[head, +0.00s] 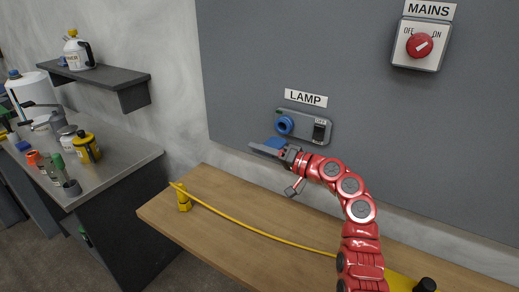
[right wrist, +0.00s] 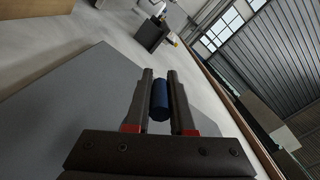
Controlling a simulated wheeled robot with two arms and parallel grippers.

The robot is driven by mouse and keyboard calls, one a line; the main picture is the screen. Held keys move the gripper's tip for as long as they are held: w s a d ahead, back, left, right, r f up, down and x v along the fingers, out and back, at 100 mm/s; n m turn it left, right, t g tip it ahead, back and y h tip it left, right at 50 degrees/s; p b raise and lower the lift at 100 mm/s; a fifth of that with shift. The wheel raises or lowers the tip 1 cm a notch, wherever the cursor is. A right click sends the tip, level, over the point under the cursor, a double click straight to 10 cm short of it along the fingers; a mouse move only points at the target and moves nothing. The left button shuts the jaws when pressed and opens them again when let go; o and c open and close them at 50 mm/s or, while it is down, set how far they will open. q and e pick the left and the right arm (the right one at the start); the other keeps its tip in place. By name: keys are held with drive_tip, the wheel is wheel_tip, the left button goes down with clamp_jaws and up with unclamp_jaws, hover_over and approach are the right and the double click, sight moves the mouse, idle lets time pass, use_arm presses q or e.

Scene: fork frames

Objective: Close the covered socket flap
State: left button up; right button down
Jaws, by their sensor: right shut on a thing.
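The covered socket (head: 285,125) is a round blue ring with a dark centre, at the left of a grey plate under the LAMP label. Its face is uncovered. The blue flap (head: 275,143) shows just below the socket, partly hidden by my right gripper (head: 267,149). In the right wrist view, my right gripper (right wrist: 160,75) has its two dark fingers on either side of the blue flap (right wrist: 160,100) and is shut on it. The hinge of the flap cannot be made out. My left gripper is not in view.
A dark OFF switch (head: 320,131) sits right of the socket. A red MAINS knob (head: 420,45) is higher on the grey panel. A yellow cable (head: 240,226) crosses the wooden bench (head: 200,240) below. A side counter (head: 110,165) with bottles stands at left.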

wheel_tip(320, 180, up, 2)
drive_tip(key=m+p, duration=0.2)
drive_tip(key=m, duration=0.1)
drive_tip(key=shift+w+d+r, duration=0.1)
drive_tip(key=shift+r, duration=0.1)
drive_tip(key=shift+w+r+m, duration=0.1)
drive_tip(key=shift+r+m, duration=0.15)
drive_tip(key=shift+m, duration=0.25)
drive_tip(key=shift+w+d+r, duration=0.1)
drive_tip(key=shift+r, duration=0.35)
drive_tip(key=c, duration=0.8)
unclamp_jaws()
drive_tip(key=shift+o, duration=0.2)
drive_tip(key=shift+d, duration=0.1)
